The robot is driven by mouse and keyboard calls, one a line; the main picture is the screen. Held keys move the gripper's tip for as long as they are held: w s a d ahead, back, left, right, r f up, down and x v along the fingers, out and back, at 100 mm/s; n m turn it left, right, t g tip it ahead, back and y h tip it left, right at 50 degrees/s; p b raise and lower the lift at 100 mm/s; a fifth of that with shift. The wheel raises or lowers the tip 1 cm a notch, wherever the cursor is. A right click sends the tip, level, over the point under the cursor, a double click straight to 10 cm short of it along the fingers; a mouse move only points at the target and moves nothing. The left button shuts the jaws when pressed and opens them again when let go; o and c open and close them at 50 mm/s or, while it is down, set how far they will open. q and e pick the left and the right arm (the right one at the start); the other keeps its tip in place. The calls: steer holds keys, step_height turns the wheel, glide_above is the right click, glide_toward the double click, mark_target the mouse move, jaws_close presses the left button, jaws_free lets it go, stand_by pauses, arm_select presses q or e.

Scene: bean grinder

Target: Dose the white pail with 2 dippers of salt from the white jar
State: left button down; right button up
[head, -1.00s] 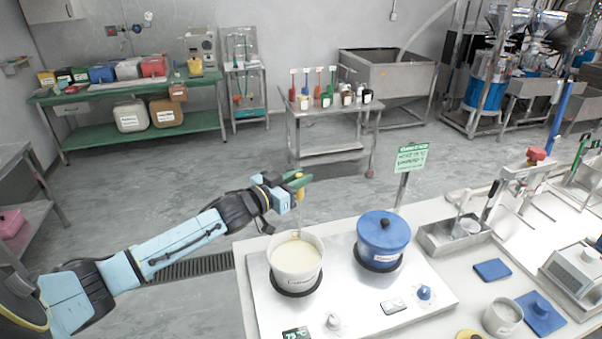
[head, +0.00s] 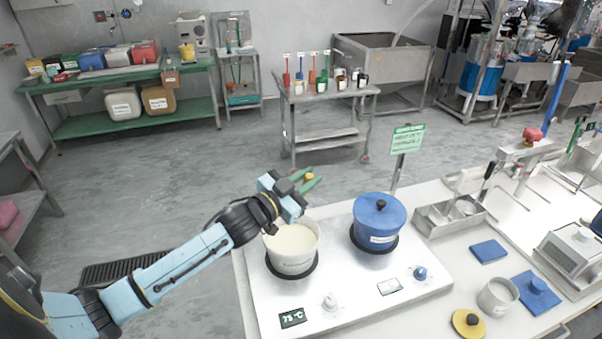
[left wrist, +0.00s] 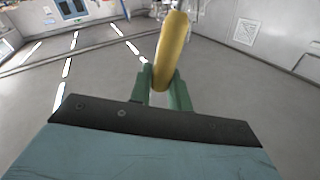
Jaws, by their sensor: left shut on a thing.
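The white pail (head: 291,263) stands on the left burner of a steel hot plate and holds pale cream contents. My left gripper (head: 306,182) is above the pail's far rim. Its green fingers are shut on a yellow handle (head: 309,177), which appears to be the dipper's. In the left wrist view the yellow handle (left wrist: 171,50) rises between the green fingers (left wrist: 163,88). The dipper's bowl is hidden. An open white jar (head: 498,294) stands at the right front, with a yellow lid (head: 468,323) beside it. My right gripper is not in view.
A blue lidded pot (head: 378,222) stands on the right burner, beside the pail. A green sign (head: 407,139) stands behind the hot plate. A steel tray (head: 450,214), blue mats (head: 489,251) and a scale (head: 576,260) occupy the right. The hot plate's display reads 75 °C.

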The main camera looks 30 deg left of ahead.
arm_select(q)
steer(key=s+d+f+m+h+b, duration=0.1)
steer(key=s+d+f+m+b, duration=0.1)
steer(key=d+f+m+b, duration=0.3)
steer(key=s+d+f+m+h+b, duration=0.2)
steer(key=d+f+m+b, duration=0.4)
steer(key=b, duration=0.4)
step_height(320, 180, down, 3)
steer(key=shift+s+r+m+t, duration=0.2)
steer(key=shift+s+m+t, duration=0.2)
steer(key=shift+s+m, duration=0.35)
steer(key=shift+s+d, duration=0.1)
stand_by(0.4)
